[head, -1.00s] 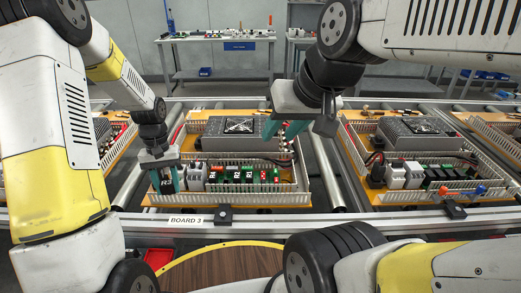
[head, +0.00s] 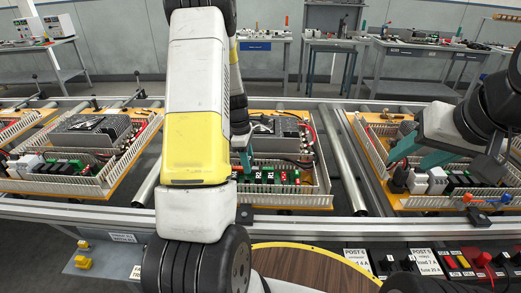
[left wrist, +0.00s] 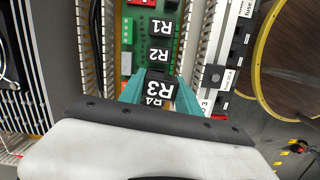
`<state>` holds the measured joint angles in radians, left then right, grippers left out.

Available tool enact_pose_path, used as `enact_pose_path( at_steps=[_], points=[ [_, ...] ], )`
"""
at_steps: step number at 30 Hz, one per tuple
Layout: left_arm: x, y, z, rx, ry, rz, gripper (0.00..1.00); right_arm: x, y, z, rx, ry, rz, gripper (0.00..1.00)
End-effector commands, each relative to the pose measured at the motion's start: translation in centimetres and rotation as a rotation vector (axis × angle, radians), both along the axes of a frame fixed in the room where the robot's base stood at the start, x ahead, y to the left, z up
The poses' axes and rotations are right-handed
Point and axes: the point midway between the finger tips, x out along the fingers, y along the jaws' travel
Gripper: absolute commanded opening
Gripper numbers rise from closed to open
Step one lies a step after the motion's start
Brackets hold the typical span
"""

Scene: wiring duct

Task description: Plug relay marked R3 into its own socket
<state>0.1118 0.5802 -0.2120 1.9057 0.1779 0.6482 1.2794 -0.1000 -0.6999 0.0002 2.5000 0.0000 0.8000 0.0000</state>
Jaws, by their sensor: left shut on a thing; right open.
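The black relay marked R3 (left wrist: 163,90) is between the two teal fingers of my left gripper (left wrist: 158,96) in the left wrist view. A label R4 shows right beside it, partly covered. Relays R2 (left wrist: 159,54) and R1 (left wrist: 160,27) stand in a row on the green socket board beyond. In the head view my left gripper (head: 245,163) is low at the left end of the relay row, mostly hidden behind my arm. R3's socket is hidden, and I cannot tell whether R3 touches it. My right gripper (head: 420,153) is open and empty over the right-hand board.
White slotted duct walls (head: 275,189) border the relay row closely. A grey finned unit (head: 280,135) stands behind it. Other boards lie left and right on the conveyor. A round wooden table (head: 310,262) and a panel of switches (head: 460,262) are in front.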

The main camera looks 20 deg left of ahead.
Motion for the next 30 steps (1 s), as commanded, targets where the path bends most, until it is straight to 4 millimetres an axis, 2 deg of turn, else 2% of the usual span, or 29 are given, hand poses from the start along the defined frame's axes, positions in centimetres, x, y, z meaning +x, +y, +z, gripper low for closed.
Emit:
enact_pose_path(
  at_steps=[4,15,30],
  points=[
    [0.3,0.8,0.0,-0.005,0.000,0.109,0.00,0.0,0.0,0.0,0.000,0.000,0.000,0.47],
    [0.3,0.8,0.1,-0.004,0.003,0.118,0.00,0.0,0.0,0.0,0.000,0.000,0.000,0.47],
    [0.2,0.8,-4.1,-0.005,0.004,0.116,0.00,0.0,0.0,0.0,0.000,0.000,0.000,0.47]
  ],
)
